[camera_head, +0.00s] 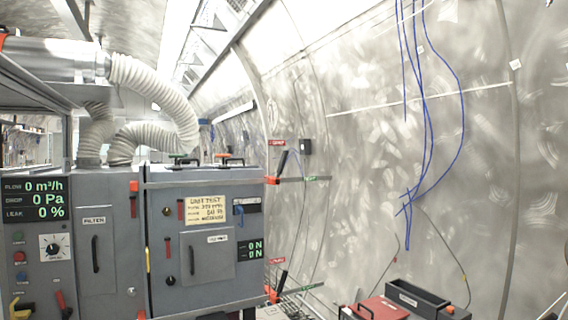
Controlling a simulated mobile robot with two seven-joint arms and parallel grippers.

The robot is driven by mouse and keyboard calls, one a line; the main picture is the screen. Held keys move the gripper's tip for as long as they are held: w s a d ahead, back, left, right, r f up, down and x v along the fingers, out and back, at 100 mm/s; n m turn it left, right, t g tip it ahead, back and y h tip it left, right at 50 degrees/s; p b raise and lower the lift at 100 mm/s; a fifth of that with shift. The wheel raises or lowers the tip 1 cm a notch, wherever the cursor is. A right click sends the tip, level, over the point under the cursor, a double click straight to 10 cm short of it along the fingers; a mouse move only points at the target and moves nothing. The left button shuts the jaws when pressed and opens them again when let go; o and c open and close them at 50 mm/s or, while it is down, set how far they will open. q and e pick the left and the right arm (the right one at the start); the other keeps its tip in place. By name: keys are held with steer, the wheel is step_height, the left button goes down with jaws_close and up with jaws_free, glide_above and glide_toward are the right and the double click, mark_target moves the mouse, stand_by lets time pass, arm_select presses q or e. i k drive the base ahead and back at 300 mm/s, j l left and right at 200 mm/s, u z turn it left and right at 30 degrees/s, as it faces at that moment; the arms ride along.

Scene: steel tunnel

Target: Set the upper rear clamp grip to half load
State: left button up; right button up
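A clamp with a black grip (282,161) and a red-orange foot sits at the upper right edge of the grey filter cabinet (160,240), under a small red label (277,142). The grip leans up and to the right. A similar lower clamp (278,284) sits below it at the same edge, under its own red label. A green-digit display (250,250) on the cabinet front reads 0 N on both lines. The label texts are too small to read surely. Neither of my grippers shows in this view.
White ribbed hoses (155,85) rise over the cabinet. A left panel display (35,199) reads 0 m³/h, 0 Pa and 0 %. A red case (376,310) and a dark open tray (416,298) stand at lower right. Blue cables (428,120) hang before the curved wall.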

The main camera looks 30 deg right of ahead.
mark_target(283, 158)
steer(key=i+l+u, duration=0.1)
steer(key=i+l, duration=0.5)
steer(key=i, duration=0.15)
